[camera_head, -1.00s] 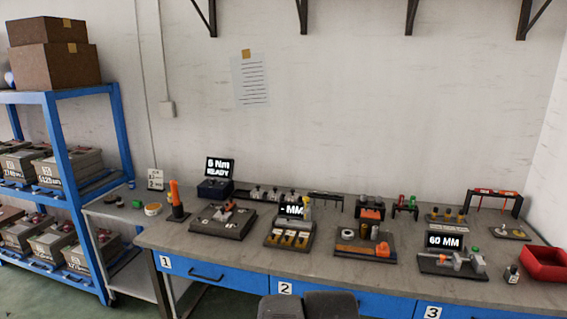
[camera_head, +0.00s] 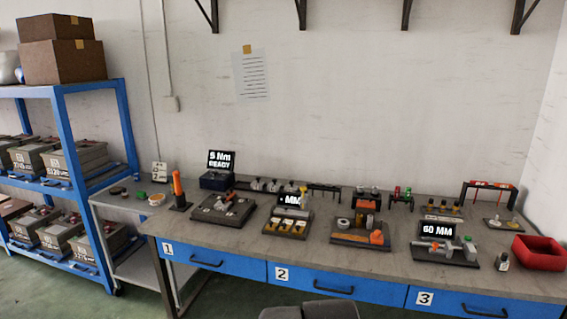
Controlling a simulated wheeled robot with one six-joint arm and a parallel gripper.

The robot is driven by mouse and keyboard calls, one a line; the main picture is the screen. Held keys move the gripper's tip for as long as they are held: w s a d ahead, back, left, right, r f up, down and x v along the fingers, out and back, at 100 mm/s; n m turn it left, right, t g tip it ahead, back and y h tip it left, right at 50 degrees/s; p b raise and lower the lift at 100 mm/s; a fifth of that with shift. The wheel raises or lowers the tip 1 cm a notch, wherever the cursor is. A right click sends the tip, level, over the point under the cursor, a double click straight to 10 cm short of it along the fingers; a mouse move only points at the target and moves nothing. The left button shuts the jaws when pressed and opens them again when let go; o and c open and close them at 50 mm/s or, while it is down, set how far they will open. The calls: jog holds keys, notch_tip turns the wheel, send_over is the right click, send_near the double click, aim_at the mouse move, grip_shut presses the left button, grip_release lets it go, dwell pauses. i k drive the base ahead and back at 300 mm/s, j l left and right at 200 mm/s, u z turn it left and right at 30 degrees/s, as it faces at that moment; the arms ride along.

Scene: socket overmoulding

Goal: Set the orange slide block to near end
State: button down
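An orange block (camera_head: 377,237) sits on a dark fixture plate (camera_head: 345,239) on the bench, right of the middle of the head view. It is small in the picture, and I cannot tell for sure that it is the slide block or which end it is at. The plate also holds a grey ring-like part and a dark upright part. My gripper is not in view.
The grey bench (camera_head: 240,243) has blue drawers numbered 1 to 3. Nearby stand a "60 MM" display (camera_head: 437,230), a "5 Nm READY" display (camera_head: 221,160) and a red bin (camera_head: 538,252). A blue shelf (camera_head: 125,130) with grey boxes is at left. Floor shows at lower left.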

aim_at(377, 239)
jog(key=k+l+u, duration=0.1)
jog(key=l, duration=0.2)
jog(key=k+l+z, duration=0.1)
jog(key=i+l, duration=0.3)
jog(key=i, duration=0.2)
jog(key=i+l, duration=0.25)
jog(key=i, duration=0.25)
jog(key=i+l, duration=0.3)
jog(key=i, duration=0.25)
